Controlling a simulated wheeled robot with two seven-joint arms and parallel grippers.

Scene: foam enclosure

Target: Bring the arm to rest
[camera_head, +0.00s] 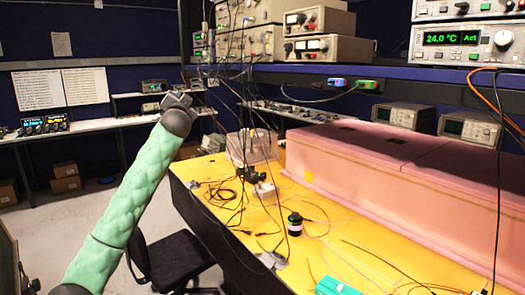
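My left arm comes in from the lower left in a pale green padded sleeve and reaches up to the centre left. At its end is my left gripper (176,100), grey and small in the view, raised in the air left of the yellow-topped bench (318,222). Its fingers are too small and foreshortened to tell whether they are open or shut. I see nothing clearly held in it. My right gripper is not in view. The long pink foam enclosure (400,172) sits closed on the bench, to the right of and apart from my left arm.
Loose cables, a small dark jar (295,224) and a teal object (335,287) lie on the bench. A black chair (176,262) stands beside it. Instruments (320,48) fill the shelf above. Open floor (75,225) lies at left.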

